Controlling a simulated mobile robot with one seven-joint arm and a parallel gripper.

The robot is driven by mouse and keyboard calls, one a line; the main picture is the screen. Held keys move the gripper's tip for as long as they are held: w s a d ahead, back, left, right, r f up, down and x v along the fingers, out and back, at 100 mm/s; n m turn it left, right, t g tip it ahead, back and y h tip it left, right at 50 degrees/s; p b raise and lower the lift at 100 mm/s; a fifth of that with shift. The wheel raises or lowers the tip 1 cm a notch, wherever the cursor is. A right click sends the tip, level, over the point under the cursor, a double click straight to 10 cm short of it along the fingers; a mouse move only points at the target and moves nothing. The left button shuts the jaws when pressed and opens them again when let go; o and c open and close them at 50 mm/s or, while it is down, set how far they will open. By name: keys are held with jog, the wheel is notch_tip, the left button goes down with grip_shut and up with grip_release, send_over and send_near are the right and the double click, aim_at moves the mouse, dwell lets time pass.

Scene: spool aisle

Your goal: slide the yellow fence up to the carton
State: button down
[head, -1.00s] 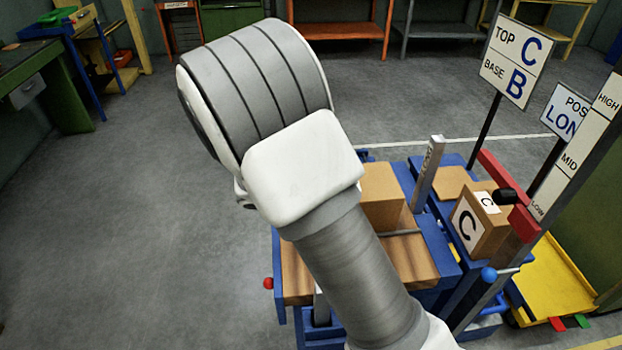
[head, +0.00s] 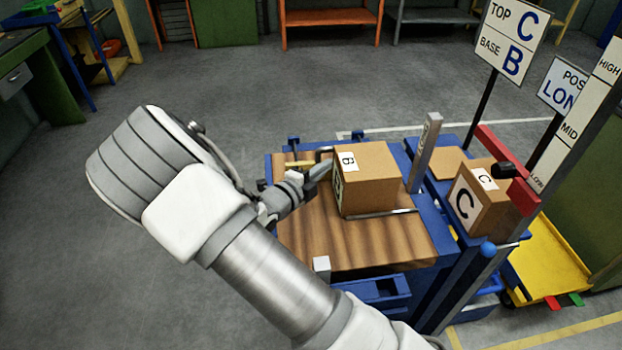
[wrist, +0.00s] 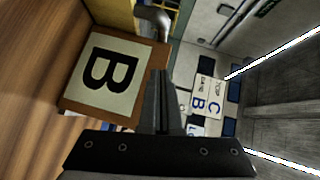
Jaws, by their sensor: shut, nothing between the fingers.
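The carton (head: 375,185) is a brown box marked B, standing on the wooden deck of a blue bench. Its B face also shows large in the wrist view (wrist: 105,82). A yellow piece (head: 298,165), which looks like the fence, lies on the deck left of the carton, partly hidden behind my gripper. Yellow also shows at the top of the wrist view (wrist: 112,14), close to the carton, near a grey bent bar (wrist: 154,20). My gripper (head: 325,168) is shut and empty, just left of the carton. Whether it touches the carton or the fence I cannot tell.
A grey post (head: 425,152) stands right of the carton, and a thin metal bar (head: 380,213) lies in front. Another carton, marked C (head: 480,200), stands further right beside a red bar. A white block (head: 321,264) sits at the deck's front edge. The front deck is clear.

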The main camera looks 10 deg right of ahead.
aim_at(330, 150)
jog(key=shift+w+d+f+b, duration=0.15)
jog(key=shift+w+d+b, duration=0.05)
jog(key=shift+w, duration=0.65)
jog(key=shift+w+d+f+b, duration=0.15)
jog(key=shift+w+d+f, duration=0.1)
jog(key=shift+w, duration=0.65)
jog(key=shift+w+d+f+b, duration=0.1)
jog(key=shift+w+d+b, duration=0.1)
jog(key=shift+w, duration=0.65)
jog(key=shift+w+r+p, duration=0.15)
jog(key=shift+w+p, duration=0.25)
jog(key=shift+p, duration=0.55)
jog(key=shift+w+f, duration=0.15)
jog(key=shift+f, duration=0.1)
